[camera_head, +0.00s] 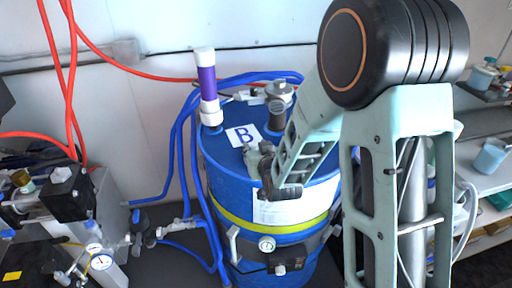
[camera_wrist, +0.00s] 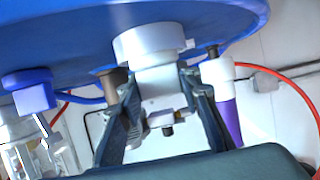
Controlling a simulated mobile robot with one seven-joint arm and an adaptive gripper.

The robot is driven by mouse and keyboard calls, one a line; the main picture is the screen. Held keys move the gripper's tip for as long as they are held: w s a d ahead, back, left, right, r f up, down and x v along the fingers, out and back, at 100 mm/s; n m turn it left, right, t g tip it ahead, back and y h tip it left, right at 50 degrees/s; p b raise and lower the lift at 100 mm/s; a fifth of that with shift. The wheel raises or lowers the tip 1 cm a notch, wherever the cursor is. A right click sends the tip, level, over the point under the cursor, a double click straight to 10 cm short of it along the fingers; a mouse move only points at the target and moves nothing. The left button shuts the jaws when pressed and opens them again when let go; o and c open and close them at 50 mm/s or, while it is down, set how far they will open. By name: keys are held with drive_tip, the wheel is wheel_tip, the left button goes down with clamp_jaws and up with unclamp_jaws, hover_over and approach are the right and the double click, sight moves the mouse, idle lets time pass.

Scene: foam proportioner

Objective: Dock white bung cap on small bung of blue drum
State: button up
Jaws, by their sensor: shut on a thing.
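The blue drum (camera_head: 222,160) stands upright in the middle of the head view, with a "B" label on its top. In the wrist view the scene is upside down, and the drum (camera_wrist: 60,40) fills the top. My gripper (camera_head: 266,165) is at the front part of the drum's top. In the wrist view my gripper (camera_wrist: 160,85) is shut on the white bung cap (camera_wrist: 155,43), whose wide round end faces the drum top. I cannot tell if the cap touches the drum. The small bung is not visible; the cap and my gripper may hide it.
A white and purple tube (camera_head: 207,85) stands upright on the drum's left side. A metal fitting (camera_head: 278,97) with blue hoses stands at the back of its top. Pump gear with a gauge (camera_head: 101,259) is at left; shelves (camera_head: 481,155) are at right.

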drive_tip(key=shift+f, duration=0.25)
drive_tip(key=o, duration=0.9)
drive_tip(key=shift+c, duration=0.2)
drive_tip(key=shift+v, duration=2.65)
drive_tip(key=shift+s+d+b, duration=0.1)
drive_tip(key=shift+s+b, duration=0.05)
drive_tip(key=shift+b, duration=1.05)
drive_tip(key=b, duration=0.2)
drive_tip(key=shift+s+d+r+b, duration=0.1)
drive_tip(key=shift+s+r+b, duration=0.05)
drive_tip(key=shift+s+b, duration=0.2)
drive_tip(key=shift+s+r+b, duration=0.1)
drive_tip(key=shift+s+b, duration=0.15)
drive_tip(key=shift+b, duration=0.75)
